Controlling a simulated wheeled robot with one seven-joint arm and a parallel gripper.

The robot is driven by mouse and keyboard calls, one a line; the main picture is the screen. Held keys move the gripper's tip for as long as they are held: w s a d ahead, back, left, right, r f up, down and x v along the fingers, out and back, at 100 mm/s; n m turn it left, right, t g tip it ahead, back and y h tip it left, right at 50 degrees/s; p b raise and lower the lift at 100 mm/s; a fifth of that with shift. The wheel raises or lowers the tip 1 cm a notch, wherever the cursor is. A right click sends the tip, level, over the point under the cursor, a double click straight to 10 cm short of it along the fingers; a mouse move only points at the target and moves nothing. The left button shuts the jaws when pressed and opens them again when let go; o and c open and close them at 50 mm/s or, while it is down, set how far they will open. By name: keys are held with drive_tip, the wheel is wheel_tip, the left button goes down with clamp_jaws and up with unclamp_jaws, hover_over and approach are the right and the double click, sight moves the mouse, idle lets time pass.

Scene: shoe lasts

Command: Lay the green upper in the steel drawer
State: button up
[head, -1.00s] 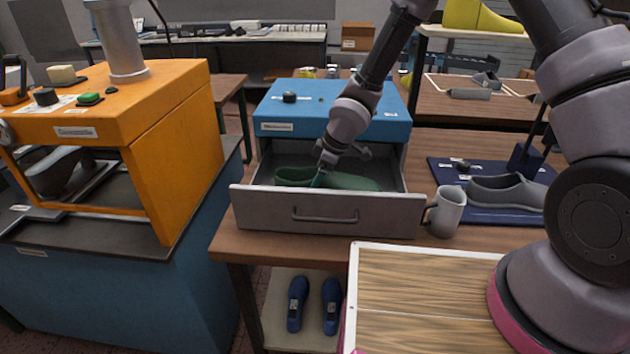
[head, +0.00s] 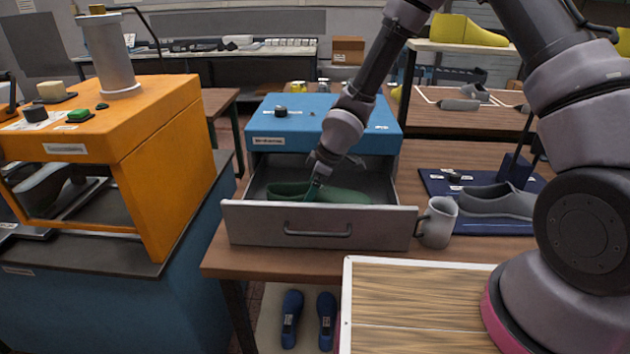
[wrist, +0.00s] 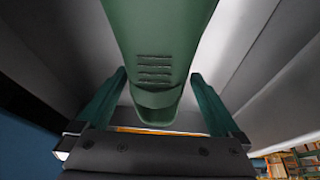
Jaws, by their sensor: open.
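The green upper (head: 340,196) lies inside the open steel drawer (head: 262,222), lengthwise across it. My gripper (head: 313,190) reaches down into the drawer at the upper's middle, with its fingers low beside it. In the wrist view the green upper (wrist: 157,45) runs between the two fingers of my gripper (wrist: 158,78). The fingers are open, with a visible gap on each side of the upper. The drawer's pale walls flank it in that view. The upper's underside and its contact with the drawer floor are hidden.
The blue cabinet (head: 330,115) stands behind the drawer. A grey mug (head: 437,222) stands close to the drawer's right front corner. A grey shoe (head: 495,202) lies on a dark blue mat (head: 436,184) to the right. An orange machine (head: 165,165) stands at left.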

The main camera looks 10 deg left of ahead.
drive_tip(key=v, duration=0.9)
drive_tip(key=shift+r, duration=0.3)
drive_tip(key=w+d+r+m+t+h, duration=0.2)
drive_tip(key=d+r+m+t+h, duration=0.2)
drive_tip(key=d+r+m, duration=1.05)
drive_tip(key=s+d+r+m+t+y, duration=0.1)
drive_tip(key=s+d+r+m, duration=0.6)
drive_tip(key=s+d+r, duration=0.8)
drive_tip(key=shift+d+r+t+y, duration=0.3)
drive_tip(key=shift+d+r+t, duration=0.35)
drive_tip(key=shift+r, duration=0.2)
